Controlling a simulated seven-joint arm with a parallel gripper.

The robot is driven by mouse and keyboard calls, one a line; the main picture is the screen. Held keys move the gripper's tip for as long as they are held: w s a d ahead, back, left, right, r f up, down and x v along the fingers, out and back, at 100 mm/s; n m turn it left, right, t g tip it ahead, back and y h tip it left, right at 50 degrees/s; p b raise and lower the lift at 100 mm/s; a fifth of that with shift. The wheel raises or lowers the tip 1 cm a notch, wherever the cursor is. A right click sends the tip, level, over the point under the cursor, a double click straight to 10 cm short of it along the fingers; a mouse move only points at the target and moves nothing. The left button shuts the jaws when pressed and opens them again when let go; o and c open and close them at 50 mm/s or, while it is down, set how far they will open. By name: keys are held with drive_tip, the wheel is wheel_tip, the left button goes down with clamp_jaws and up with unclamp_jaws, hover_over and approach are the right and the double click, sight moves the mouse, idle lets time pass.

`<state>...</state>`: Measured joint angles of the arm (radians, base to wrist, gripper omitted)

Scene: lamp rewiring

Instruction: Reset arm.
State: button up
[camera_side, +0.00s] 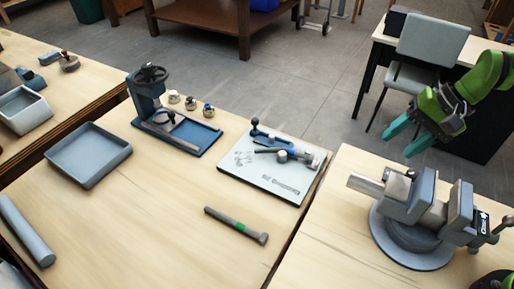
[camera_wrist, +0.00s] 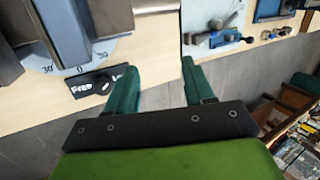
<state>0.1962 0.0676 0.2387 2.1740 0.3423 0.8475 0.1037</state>
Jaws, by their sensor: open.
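My gripper (camera_side: 399,146) is at the right in the side view, raised above and behind the vise (camera_side: 425,205). Its two teal fingers are apart with nothing between them. The fingers also show in the wrist view (camera_wrist: 158,66), open and empty. The wrist view shows the vise's round base with its angle scale (camera_wrist: 80,68) to the left of the fingers. My gripper touches nothing that I can see.
A white board (camera_side: 292,186) with tools lies left of the vise. A hammer-like tool (camera_side: 237,225), a blue-grey tray (camera_side: 88,172) and a press (camera_side: 150,110) stand on the wooden table. A chair (camera_side: 425,60) is behind. The table's front middle is clear.

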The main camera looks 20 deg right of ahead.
drive_tip(key=s+d+r+n+t+h, duration=0.2)
drive_tip(key=s+d+r+n+t, duration=0.1)
drive_tip(key=s+r, duration=0.7)
drive_tip(key=shift+s+d+n+t+h, duration=0.35)
drive_tip(key=shift+s+d+t, duration=0.5)
drive_tip(key=shift+d, duration=0.35)
